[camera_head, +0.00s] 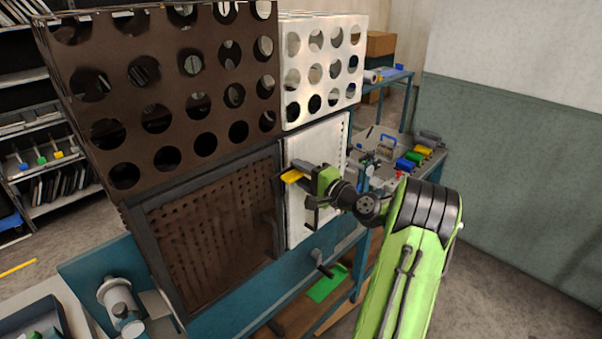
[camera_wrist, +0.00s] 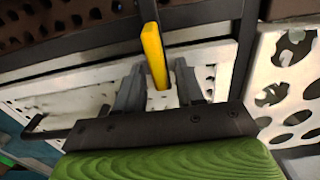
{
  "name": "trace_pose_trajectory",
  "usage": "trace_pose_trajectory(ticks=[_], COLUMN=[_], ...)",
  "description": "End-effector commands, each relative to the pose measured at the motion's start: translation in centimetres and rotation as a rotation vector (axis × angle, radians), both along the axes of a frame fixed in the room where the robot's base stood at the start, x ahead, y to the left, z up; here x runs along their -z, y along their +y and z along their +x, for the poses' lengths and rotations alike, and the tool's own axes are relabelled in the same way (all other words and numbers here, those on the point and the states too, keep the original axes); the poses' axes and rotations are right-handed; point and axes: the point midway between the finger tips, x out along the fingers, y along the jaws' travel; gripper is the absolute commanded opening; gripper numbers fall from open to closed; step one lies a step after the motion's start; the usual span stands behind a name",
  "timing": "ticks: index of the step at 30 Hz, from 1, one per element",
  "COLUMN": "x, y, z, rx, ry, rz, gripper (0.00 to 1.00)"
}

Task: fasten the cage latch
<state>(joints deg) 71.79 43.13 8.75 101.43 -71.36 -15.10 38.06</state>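The cage has a brown perforated upper housing (camera_head: 180,128) and a white perforated section (camera_head: 325,28). A white door panel (camera_head: 300,228) hangs below, beside a dark mesh panel (camera_head: 215,235). The yellow latch lever (camera_head: 290,176) is at the upper left of the white panel; it also shows in the wrist view (camera_wrist: 153,52). My gripper (camera_head: 303,172) is at the lever. In the wrist view its fingers (camera_wrist: 158,78) stand apart, with the lever's end between them and small gaps visible. I cannot tell whether either finger touches it.
A black handle (camera_wrist: 36,127) sticks out at the left in the wrist view. A dark crank-like handle (camera_head: 321,264) is below the panel. A bench with coloured blocks (camera_head: 408,163) stands behind my arm.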

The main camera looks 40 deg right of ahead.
Motion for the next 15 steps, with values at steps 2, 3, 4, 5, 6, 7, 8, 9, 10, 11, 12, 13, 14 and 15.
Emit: trace_pose_trajectory(ticks=[2,3,4,5,6,7,8,9,10,11,12,13,14,15], x=[0.0,-0.1,-0.1,-0.1,-0.1,-0.1,-0.1,-0.1,0.0,0.0,0.1,0.1,0.2,0.2], y=[0.0,0.0,0.0,0.0,0.0,0.0,0.0,0.0,-0.1,-0.1,-0.2,-0.2,-0.3,-0.3], z=[0.0,0.0,0.0,0.0,0.0,0.0,-0.1,-0.4,-0.8,-1.3,-2.1,-2.9,-3.7,-4.9], rx=[0.000,-0.001,-0.001,-0.001,-0.001,-0.001,0.000,0.001,0.002,0.003,0.004,0.005,0.007,0.007], ry=[-0.001,-0.001,-0.001,-0.002,-0.002,-0.002,-0.002,-0.002,-0.002,-0.001,0.000,-0.001,0.000,0.000], rz=[-0.001,-0.001,-0.001,-0.001,-0.002,-0.002,-0.002,-0.002,-0.002,-0.003,-0.002,-0.001,-0.001,-0.001], gripper=[0.38,0.38,0.38,0.38,0.38,0.38,0.38,0.38,0.38,0.38,0.38,0.38,0.38,0.38])
